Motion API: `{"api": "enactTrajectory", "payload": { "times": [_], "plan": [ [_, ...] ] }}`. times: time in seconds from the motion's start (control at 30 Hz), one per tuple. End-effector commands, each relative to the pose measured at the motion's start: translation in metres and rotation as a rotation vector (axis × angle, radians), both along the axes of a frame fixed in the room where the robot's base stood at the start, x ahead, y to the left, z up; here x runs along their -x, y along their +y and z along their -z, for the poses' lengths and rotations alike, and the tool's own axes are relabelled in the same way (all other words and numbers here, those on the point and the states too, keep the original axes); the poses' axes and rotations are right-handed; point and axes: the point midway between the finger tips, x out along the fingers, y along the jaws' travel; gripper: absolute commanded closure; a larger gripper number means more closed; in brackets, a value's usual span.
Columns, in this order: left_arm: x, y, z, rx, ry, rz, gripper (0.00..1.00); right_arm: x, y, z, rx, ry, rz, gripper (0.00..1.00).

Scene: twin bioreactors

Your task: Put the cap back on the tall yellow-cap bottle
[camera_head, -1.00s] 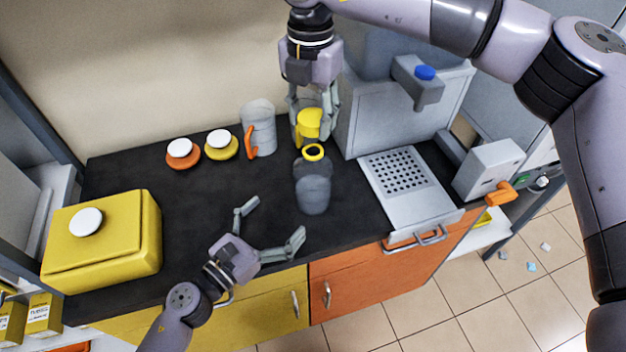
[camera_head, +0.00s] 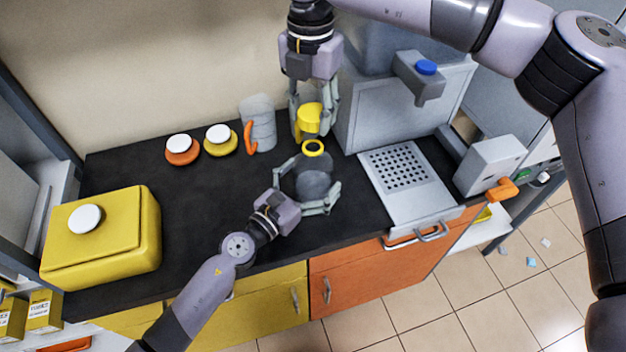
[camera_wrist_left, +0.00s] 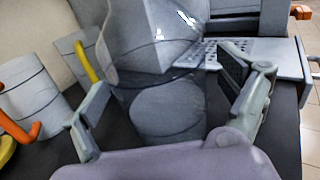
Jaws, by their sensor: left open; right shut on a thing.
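The tall bottle (camera_head: 314,178) is grey and see-through with a yellow ring at its open neck (camera_head: 313,148). It stands upright on the black bench. My left gripper (camera_head: 306,190) is open, with its fingers on either side of the bottle body. In the left wrist view the bottle (camera_wrist_left: 160,100) stands between the two open fingers, and I see a gap on each side. My right gripper (camera_head: 315,108) is shut on the yellow cap (camera_head: 309,117), holding it behind and above the bottle's neck.
A grey jug with an orange handle (camera_head: 259,124) stands left of the bottle. Two round white-topped pieces, orange (camera_head: 181,151) and yellow (camera_head: 220,141), lie farther left. A yellow box (camera_head: 104,240) is at the left. A perforated metal plate (camera_head: 424,205) lies on the right.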

Motion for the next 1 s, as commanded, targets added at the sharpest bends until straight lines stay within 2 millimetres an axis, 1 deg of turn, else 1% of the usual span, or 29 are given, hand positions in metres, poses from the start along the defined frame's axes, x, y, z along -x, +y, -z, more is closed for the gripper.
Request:
{"api": "enactTrajectory", "payload": {
  "times": [0.33, 1.0],
  "plan": [
    [-0.0023, -0.0016, 0.0001, -0.001, 0.001, 0.000, 0.06, 0.0000, 0.0000, -0.0001, 0.000, 0.000, 0.000, 0.73],
    [-0.0021, -0.0013, 0.0002, -0.001, 0.001, -0.001, 0.51, 0.0000, 0.0000, -0.0001, 0.000, 0.000, 0.000, 0.73]
  ]
}}
